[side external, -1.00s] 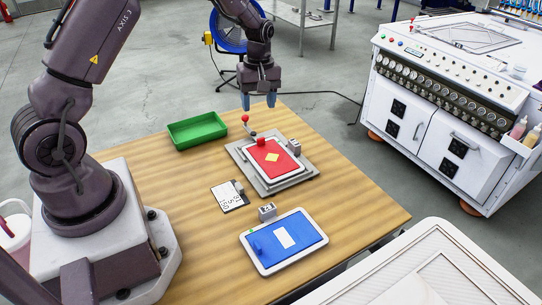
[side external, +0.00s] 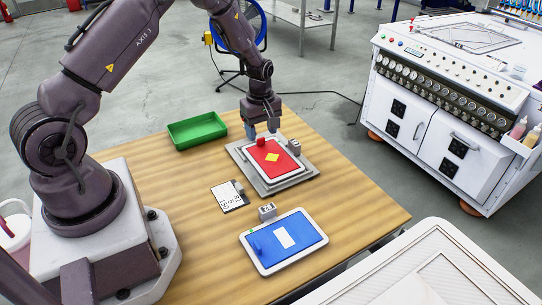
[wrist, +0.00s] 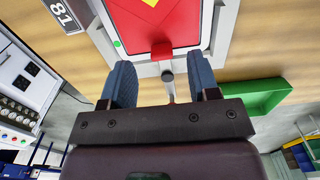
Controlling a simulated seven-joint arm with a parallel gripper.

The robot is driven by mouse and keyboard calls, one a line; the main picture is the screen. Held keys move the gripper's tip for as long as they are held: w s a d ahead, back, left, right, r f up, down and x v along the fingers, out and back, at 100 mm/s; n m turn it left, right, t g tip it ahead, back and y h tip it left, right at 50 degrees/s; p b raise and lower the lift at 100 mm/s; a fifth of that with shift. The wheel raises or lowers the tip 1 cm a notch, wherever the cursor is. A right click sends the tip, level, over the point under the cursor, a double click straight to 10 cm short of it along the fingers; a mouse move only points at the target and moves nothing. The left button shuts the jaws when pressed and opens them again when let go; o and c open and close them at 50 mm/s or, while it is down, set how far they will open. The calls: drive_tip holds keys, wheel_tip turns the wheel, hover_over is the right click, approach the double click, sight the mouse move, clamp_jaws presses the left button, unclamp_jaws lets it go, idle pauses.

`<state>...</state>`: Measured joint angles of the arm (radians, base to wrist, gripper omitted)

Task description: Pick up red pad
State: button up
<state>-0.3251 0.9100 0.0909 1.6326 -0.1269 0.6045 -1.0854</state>
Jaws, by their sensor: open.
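The red pad (side external: 263,164) has a yellow diamond on it and lies in a white frame on a grey plate (side external: 302,180). A small red block stands up at its far edge in the side view. The pad also shows at the top of the wrist view (wrist: 185,22), with its red block (wrist: 161,50) at the near edge. My gripper (side external: 262,133) is above the pad's far edge, by the red block. In the wrist view my gripper (wrist: 161,78) is open, with its two blue fingers spread apart and nothing held. The fingers partly hide the block's surroundings in the side view.
A grey rod (wrist: 167,80) stands between my fingers in the wrist view. A blue pad (side external: 265,243) in a white frame lies nearer the front. A green tray (side external: 198,130) sits at the back left, and a numbered card (side external: 229,197) lies between.

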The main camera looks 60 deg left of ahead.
drive_tip(key=shift+s+f, duration=0.1)
drive_tip(key=shift+f, duration=1.35)
drive_tip(key=c, duration=1)
drive_tip(key=shift+o, duration=0.2)
drive_tip(key=shift+r, duration=0.1)
drive_tip(key=shift+r, duration=0.5)
drive_tip(key=r, duration=0.2)
drive_tip(key=shift+s+r, duration=0.2)
drive_tip(key=shift+r, duration=0.2)
drive_tip(key=s+d+r, duration=0.5)
drive_tip(key=s+r, duration=0.7)
drive_tip(key=r, duration=0.2)
drive_tip(key=shift+s+d, duration=0.2)
drive_tip(key=shift+s, duration=0.05)
